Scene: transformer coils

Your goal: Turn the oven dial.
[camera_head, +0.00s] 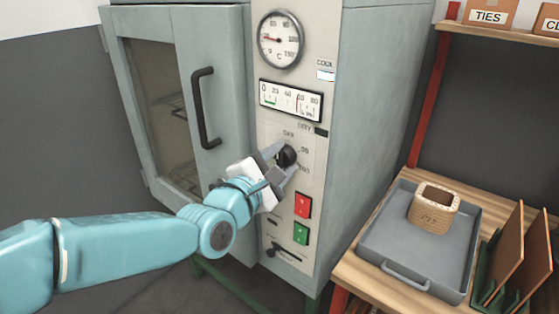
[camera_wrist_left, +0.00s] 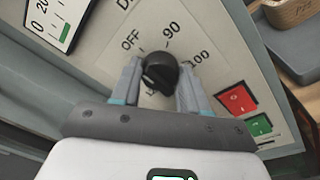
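The oven dial (camera_head: 287,155) is a black round knob on the cream control panel of the grey oven (camera_head: 222,70). It also shows in the left wrist view (camera_wrist_left: 160,72), with marks OFF, 90 and 100 printed around it. My left gripper (camera_head: 284,160) is at the panel, its two grey fingers on either side of the dial. In the left wrist view the gripper (camera_wrist_left: 160,82) shows the dial filling most of the gap between the fingertips. Whether both fingers press on it is not clear. My right gripper is in neither view.
A red button (camera_head: 303,205) and a green button (camera_head: 301,234) sit just below the dial. The oven door (camera_head: 205,108) with its black handle is on the left. A grey tray (camera_head: 378,240) holding a coil (camera_head: 433,208) stands on the wooden bench at right.

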